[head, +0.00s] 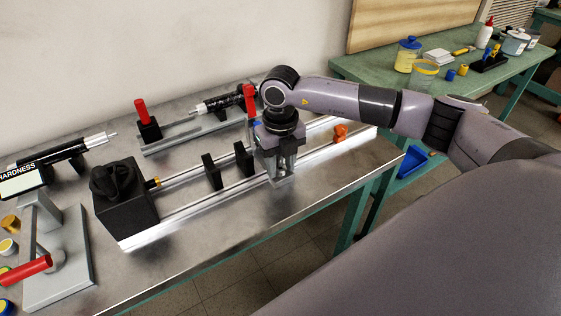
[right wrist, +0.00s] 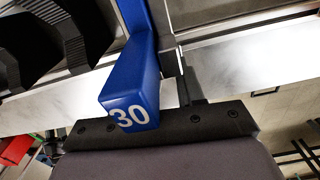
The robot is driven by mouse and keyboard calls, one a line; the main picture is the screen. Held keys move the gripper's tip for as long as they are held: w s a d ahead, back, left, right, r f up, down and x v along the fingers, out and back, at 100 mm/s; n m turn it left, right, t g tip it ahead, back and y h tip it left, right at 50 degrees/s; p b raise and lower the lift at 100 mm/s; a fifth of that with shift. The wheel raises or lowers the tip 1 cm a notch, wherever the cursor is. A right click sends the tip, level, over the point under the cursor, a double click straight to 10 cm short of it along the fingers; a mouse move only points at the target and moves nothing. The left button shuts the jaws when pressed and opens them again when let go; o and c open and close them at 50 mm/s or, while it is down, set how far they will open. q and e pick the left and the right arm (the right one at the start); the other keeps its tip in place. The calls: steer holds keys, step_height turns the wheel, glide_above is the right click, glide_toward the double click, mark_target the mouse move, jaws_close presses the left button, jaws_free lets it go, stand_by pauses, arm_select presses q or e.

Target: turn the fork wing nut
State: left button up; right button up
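My right gripper (head: 282,172) points down over the front part of the long metal rail (head: 190,207), just right of two black uprights (head: 228,166). Its two grey fingers show from the side, and whether they touch anything cannot be told. I cannot make out a wing nut in the head view; the gripper covers that part of the rail. In the right wrist view a blue block marked 30 (right wrist: 130,95) stands close before my gripper's dark palm, and a bit of blue (head: 257,125) shows behind the gripper in the head view. My left gripper is out of view.
A black box with a knob (head: 124,195) stands at the rail's left end. An orange part (head: 340,132) sits toward its right end. Red-handled fixtures (head: 141,112) stand behind. The steel table's (head: 205,245) front strip is clear. A green table (head: 380,70) stands behind right.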

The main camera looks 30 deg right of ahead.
jaws_close()
steer(key=shift+n+b, duration=0.35)
steer(key=shift+n, duration=0.45)
steer(key=shift+o, duration=1.5)
jaws_free()
steer(key=shift+r, duration=3.65)
